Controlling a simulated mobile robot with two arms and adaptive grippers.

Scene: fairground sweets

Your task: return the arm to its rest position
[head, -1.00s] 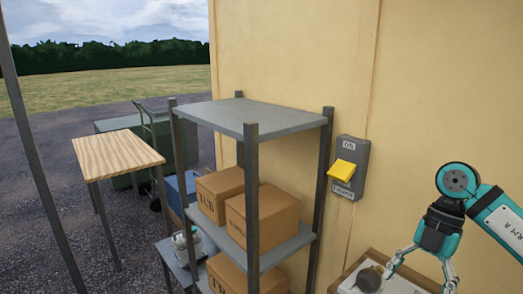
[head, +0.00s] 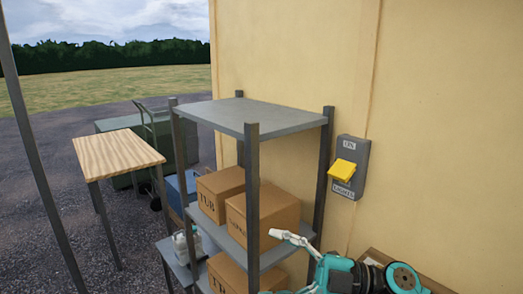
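My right gripper (head: 272,263) is at the bottom of the head view, pointing left in front of the shelf unit. Its two fingers are spread, one above the other, and nothing shows between them. The lower finger is partly cut off by the picture's bottom edge. The wrist and teal arm links lie along the bottom right. My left gripper is out of view.
A grey shelf unit (head: 250,116) holding cardboard boxes (head: 270,218) stands close behind the gripper. A yellow light switch (head: 342,170) is on the wall (head: 450,120). A wooden table (head: 118,153) stands at left. The wooden surface at bottom right (head: 377,255) is mostly hidden.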

